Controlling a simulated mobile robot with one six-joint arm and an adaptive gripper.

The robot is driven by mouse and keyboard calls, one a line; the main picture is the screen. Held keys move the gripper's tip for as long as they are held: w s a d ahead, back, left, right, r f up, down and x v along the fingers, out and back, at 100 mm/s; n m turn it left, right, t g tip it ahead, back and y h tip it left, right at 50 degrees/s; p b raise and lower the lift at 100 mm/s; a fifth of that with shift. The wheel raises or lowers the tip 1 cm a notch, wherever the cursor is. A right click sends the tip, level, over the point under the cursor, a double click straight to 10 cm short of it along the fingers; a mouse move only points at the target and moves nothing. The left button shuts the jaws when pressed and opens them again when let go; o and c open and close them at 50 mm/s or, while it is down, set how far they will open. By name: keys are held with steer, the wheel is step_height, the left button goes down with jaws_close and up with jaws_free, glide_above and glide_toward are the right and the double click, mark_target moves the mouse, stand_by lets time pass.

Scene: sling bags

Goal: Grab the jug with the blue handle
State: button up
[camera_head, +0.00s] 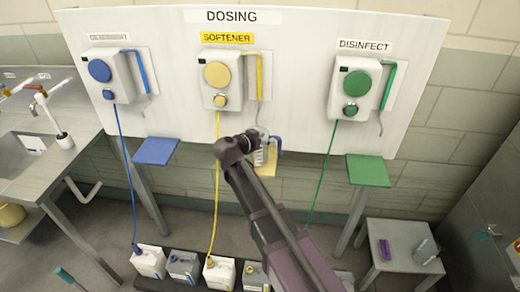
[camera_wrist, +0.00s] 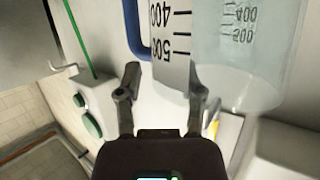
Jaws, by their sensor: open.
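A clear jug with a blue handle stands on the yellow shelf (camera_head: 265,170) under the softener dispenser. In the head view my gripper and forearm cover most of it; its blue handle (camera_head: 277,143) shows just right of my gripper (camera_head: 256,147). In the wrist view the jug (camera_wrist: 240,60) fills the top right, with dark marks at 400 and 500. Its blue handle (camera_wrist: 137,28) is at the top, left of the white scale strip. My gripper (camera_wrist: 163,92) is open, its fingers spread below that strip. Whether they touch the jug, I cannot tell.
The blue shelf (camera_head: 156,151) and green shelf (camera_head: 368,171) are empty. A softener dispenser (camera_head: 221,80) hangs above, with a yellow hose (camera_head: 216,190) hanging left of my gripper. Several canisters (camera_head: 218,272) stand below. A side table (camera_head: 390,232) at right holds a purple item and a grey container.

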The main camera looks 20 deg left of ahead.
jaws_close()
steer(key=shift+r, duration=0.15)
steer(key=shift+r+p, duration=0.7)
steer(key=shift+p, duration=0.15)
steer(key=s+a, duration=0.3)
steer(key=s, duration=0.5)
steer(key=s+a, duration=0.3)
steer(key=s, duration=0.6)
steer(key=shift+w+a+f, duration=0.1)
